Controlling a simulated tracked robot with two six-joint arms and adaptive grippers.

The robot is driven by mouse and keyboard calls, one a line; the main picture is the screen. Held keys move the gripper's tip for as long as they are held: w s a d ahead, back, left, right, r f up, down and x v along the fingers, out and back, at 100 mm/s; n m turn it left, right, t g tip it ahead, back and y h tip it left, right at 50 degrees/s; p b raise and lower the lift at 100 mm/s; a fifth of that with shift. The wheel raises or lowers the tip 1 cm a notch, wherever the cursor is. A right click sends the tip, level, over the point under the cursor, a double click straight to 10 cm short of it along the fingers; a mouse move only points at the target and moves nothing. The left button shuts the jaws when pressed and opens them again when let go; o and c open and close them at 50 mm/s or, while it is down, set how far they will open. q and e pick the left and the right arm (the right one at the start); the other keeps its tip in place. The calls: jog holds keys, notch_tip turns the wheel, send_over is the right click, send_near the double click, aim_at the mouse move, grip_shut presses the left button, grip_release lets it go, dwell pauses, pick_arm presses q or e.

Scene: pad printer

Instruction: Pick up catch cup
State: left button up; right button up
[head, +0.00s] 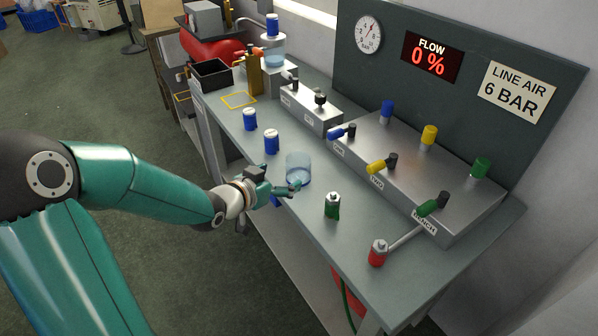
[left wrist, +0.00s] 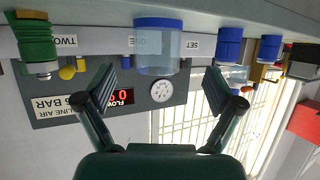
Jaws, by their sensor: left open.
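The catch cup (head: 298,168) is a clear bluish cup standing on the grey bench top near its front edge. In the left wrist view, which is upside down, the cup (left wrist: 158,50) shows ahead, roughly centred between the fingers. My left gripper (head: 284,194) is open and empty at the bench's front edge, just in front of the cup. In the left wrist view its two fingers (left wrist: 160,88) are spread wide, with a gap to the cup. In the head view a fingertip overlaps the cup's lower edge; contact cannot be told. My right gripper is not in view.
Behind is a metal valve box (head: 415,170) with coloured levers, below a panel reading FLOW 0 % (head: 431,57). A black tray (head: 211,74) sits far left.

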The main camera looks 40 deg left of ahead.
aim_at(291, 173)
pick_arm(q)
jog(key=x, duration=0.5)
jog(key=shift+w+d, duration=0.1)
jog(key=shift+d, duration=0.05)
jog(key=shift+p+x, duration=0.4)
jog(key=shift+x, duration=2.25)
jog(key=c, duration=1.1)
jog(key=shift+o, duration=0.2)
